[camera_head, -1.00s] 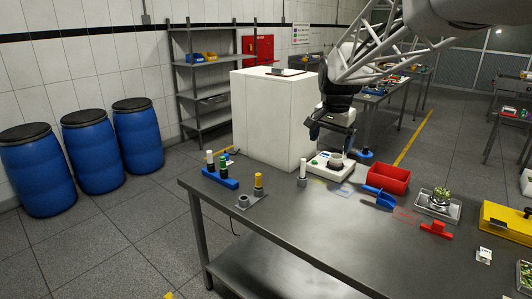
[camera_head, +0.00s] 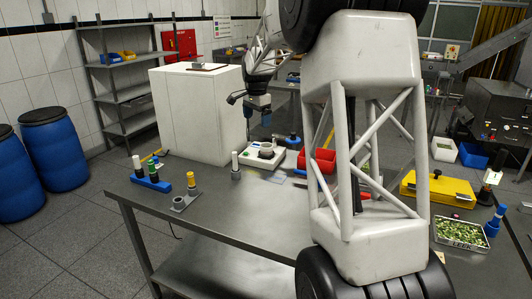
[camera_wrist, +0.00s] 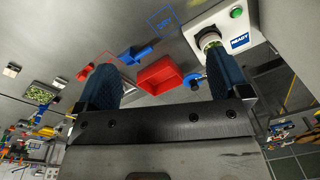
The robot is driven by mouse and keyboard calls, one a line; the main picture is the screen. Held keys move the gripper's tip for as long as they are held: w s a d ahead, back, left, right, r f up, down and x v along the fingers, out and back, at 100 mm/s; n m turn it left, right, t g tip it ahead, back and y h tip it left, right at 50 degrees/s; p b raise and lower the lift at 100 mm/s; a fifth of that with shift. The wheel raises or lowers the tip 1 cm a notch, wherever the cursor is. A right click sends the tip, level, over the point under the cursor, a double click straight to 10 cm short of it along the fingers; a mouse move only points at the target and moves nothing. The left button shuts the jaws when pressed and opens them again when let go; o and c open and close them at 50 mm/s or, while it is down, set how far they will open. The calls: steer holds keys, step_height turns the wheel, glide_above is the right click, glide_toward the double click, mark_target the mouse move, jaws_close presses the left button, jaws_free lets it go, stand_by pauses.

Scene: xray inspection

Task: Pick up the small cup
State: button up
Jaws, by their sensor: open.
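The small cup (camera_head: 266,147) is grey and round. It stands upright on a white device (camera_head: 255,161) near the table's back edge. In the wrist view the cup (camera_wrist: 209,39) shows at the upper right, beside a READY label and a green button, just beyond the right fingertip. My gripper (camera_head: 257,117) hangs above and slightly left of the cup in the head view, apart from it. In the wrist view my gripper (camera_wrist: 165,80) is open, its blue fingers wide apart, with nothing held between them.
A red bin (camera_head: 318,160) stands right of the cup, partly behind my arm. A blue funnel-like item (camera_wrist: 135,54) lies near it in the wrist view. A white-topped cylinder (camera_head: 235,166) stands left of the device. A blue rack (camera_head: 151,182) is farther left.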

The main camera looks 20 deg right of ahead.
steer(key=w+d+f+m, duration=0.3)
steer(key=w+d+f, duration=0.3)
steer(key=w, duration=0.4)
steer(key=m, duration=0.3)
glide_toward(266, 146)
steer(key=shift+s+a+f+g, duration=0.15)
steer(key=shift+s+f+g, duration=0.1)
steer(key=shift+s, duration=0.25)
steer(key=shift+s+a+f+g, duration=0.15)
steer(key=shift+s+f, duration=0.1)
steer(key=shift+s, duration=0.25)
steer(key=shift+f, duration=0.1)
steer(key=shift+f, duration=1.25)
steer(key=shift+f, duration=2.6)
steer(key=c, duration=1)
